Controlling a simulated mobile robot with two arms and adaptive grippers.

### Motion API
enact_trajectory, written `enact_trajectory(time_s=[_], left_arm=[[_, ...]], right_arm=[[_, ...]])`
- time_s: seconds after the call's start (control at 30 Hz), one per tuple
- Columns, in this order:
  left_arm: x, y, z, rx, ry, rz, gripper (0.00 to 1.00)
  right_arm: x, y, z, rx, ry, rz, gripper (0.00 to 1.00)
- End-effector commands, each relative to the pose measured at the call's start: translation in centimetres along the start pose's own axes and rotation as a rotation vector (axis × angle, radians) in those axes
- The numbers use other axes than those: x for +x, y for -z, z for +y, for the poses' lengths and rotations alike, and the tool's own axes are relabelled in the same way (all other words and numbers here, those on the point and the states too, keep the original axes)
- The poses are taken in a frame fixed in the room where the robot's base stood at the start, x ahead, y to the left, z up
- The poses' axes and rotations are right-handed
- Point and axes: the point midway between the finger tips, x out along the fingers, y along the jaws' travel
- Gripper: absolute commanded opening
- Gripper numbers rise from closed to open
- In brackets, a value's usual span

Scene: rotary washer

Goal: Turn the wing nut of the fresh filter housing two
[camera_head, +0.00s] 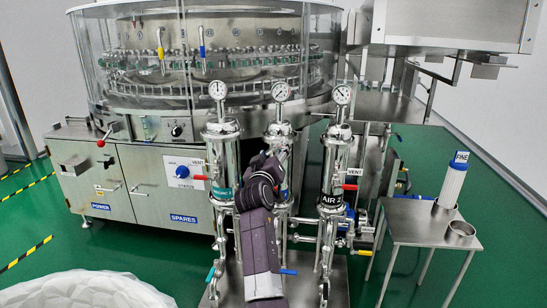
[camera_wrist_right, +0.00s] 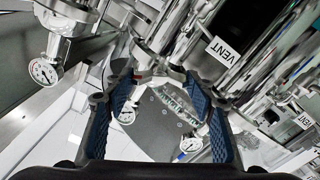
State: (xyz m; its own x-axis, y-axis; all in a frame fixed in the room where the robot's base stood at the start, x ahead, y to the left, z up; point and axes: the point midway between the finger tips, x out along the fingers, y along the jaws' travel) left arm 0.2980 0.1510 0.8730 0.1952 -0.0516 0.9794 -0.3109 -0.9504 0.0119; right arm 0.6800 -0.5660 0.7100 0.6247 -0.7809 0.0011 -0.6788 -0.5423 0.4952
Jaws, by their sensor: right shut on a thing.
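Three upright steel filter housings with gauges on top stand in a row in the head view. The left housing (camera_head: 221,150) has a teal label, and the right housing (camera_head: 334,165) reads AIR 2. The middle housing (camera_head: 279,128) is partly hidden by my right arm, with only a bit of blue label showing. My right gripper (camera_head: 275,164) is at the middle housing's body. In the right wrist view, my blue-padded fingers (camera_wrist_right: 168,115) stand apart around metal fittings, closed on a part there. The wing nut is not clearly distinguishable between them. My left gripper is not in view.
A glass-walled rotary washer (camera_head: 200,55) stands behind, above a steel cabinet (camera_head: 150,185). A side table (camera_head: 415,225) at right holds a FINE filter cartridge (camera_head: 453,183) and a metal cup (camera_head: 461,231). Red and blue valve handles project near the housings.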

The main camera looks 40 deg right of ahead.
Motion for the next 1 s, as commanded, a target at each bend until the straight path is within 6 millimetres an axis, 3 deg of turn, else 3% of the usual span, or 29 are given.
enact_trajectory(time_s=[0.5,1.0], left_arm=[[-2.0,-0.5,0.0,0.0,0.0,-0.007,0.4],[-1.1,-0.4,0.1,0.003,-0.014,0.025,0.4]], right_arm=[[0.0,-0.4,-0.3,0.409,0.002,-0.008,0.26],[0.0,-0.4,-0.2,0.534,0.002,-0.009,0.26]])
